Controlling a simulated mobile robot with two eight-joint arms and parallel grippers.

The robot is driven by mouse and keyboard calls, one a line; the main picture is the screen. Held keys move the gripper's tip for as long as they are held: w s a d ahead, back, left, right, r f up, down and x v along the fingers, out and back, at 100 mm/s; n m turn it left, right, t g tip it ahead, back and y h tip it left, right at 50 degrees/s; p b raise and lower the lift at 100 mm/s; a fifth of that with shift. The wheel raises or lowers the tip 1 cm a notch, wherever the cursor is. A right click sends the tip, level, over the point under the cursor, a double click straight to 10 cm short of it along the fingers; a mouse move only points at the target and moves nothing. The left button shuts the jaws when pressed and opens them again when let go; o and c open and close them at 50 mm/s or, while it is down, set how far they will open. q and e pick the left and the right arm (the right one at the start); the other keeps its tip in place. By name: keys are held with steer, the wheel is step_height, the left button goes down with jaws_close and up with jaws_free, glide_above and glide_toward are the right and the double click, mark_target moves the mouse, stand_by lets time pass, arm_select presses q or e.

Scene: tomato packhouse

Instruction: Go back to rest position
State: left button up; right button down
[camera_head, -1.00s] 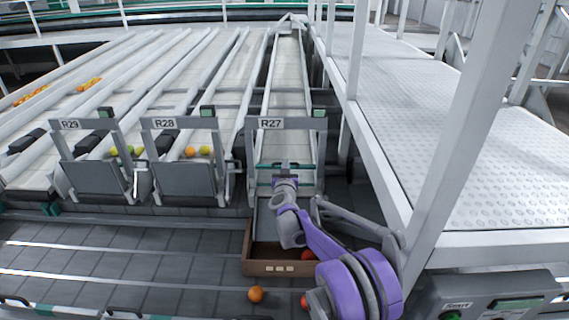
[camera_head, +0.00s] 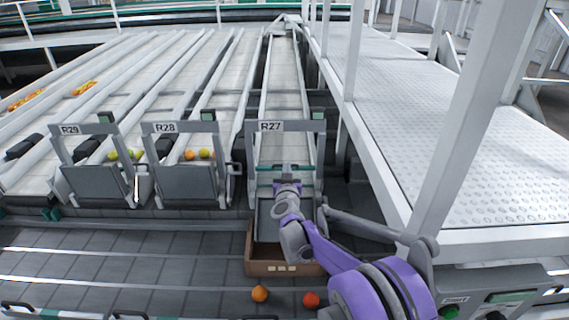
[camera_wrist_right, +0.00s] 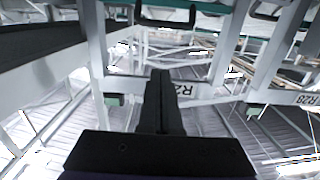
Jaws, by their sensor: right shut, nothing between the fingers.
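My right gripper (camera_head: 287,170) is at the mouth of lane R27, in front of the R27 sign, above the sloping chute. In the right wrist view its dark fingers (camera_wrist_right: 160,100) are closed together with nothing between them. My purple and grey right arm comes in from the lower right. My left gripper is not in view.
A brown crate (camera_head: 266,268) sits under the R27 chute, partly hidden by my arm. An orange tomato (camera_head: 260,293) and a red one (camera_head: 311,299) lie in front of it. A white post (camera_head: 465,130) and raised walkway (camera_head: 480,170) stand close on the right.

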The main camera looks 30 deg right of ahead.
steer(key=s+a+f+n+g+y, duration=0.1)
steer(key=s+a+n+y, duration=0.3)
steer(key=s+a, duration=0.55)
steer(key=s+a+f+n+g+y, duration=0.15)
steer(key=s+a+y, duration=0.5)
steer(key=a, duration=0.65)
steer(key=s+a+f+g+h, duration=0.1)
steer(key=s+f+g, duration=0.4)
steer(key=s, duration=0.8)
steer(key=s+a+f+g, duration=0.1)
steer(key=s+f+g, duration=0.35)
steer(key=s, duration=0.75)
arm_select(q)
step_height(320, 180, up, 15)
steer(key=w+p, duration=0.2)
steer(key=p, duration=1.1)
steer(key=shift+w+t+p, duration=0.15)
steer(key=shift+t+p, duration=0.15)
arm_select(e)
step_height(320, 180, up, 13)
steer(key=w+t, duration=0.1)
steer(key=t, duration=0.1)
steer(key=shift+w+n, duration=0.25)
steer(key=shift+n, duration=0.1)
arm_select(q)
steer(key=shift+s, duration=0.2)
arm_select(e)
steer(key=shift+s+r+h, duration=0.1)
steer(key=shift+s+h, duration=0.1)
steer(key=shift+h, duration=0.05)
